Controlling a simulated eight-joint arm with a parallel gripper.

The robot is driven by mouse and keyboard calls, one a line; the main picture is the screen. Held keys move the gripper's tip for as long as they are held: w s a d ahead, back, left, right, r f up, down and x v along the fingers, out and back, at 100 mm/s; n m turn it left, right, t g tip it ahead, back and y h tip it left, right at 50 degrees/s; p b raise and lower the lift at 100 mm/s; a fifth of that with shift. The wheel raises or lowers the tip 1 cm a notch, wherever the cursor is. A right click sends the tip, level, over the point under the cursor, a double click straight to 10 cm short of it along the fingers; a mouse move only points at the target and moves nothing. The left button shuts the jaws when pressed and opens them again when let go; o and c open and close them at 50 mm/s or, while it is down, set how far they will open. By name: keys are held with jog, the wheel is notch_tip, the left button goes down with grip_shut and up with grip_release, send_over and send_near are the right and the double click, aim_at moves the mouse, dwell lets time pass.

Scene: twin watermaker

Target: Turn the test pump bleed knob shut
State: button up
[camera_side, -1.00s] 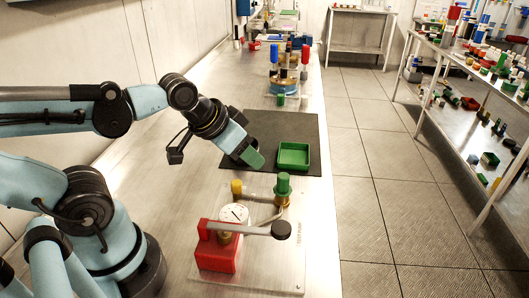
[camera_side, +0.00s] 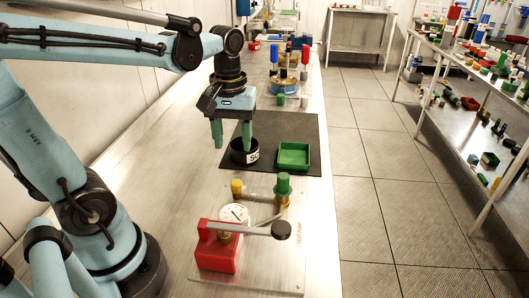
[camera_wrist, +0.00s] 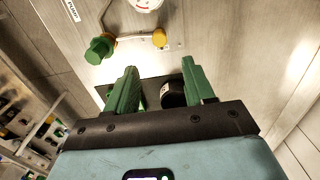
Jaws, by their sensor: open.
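The test pump has a red body (camera_side: 217,248), a white gauge (camera_side: 235,214) and a lever with a black end (camera_side: 281,230) on a metal plate. A yellow knob (camera_side: 237,187) and a green knob (camera_side: 283,185) stand at the plate's far side; I cannot tell which is the bleed knob. In the wrist view, the yellow knob (camera_wrist: 159,38) and green knob (camera_wrist: 99,48) are beyond my fingertips. My gripper (camera_side: 231,146) points down, open, behind the yellow knob. Its green fingers (camera_wrist: 160,68) are apart from both knobs.
A black round container (camera_side: 238,157) with a white label is on the dark mat (camera_side: 272,124), close to one finger. A green tray (camera_side: 293,167) lies to its right. Coloured fittings stand farther back on the bench. The bench left of the pump is clear.

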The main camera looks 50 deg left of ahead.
aim_at(236, 182)
notch_tip(236, 182, down, 11)
jog(key=shift+f, duration=0.15)
dwell(0.5)
grip_shut()
dwell(0.4)
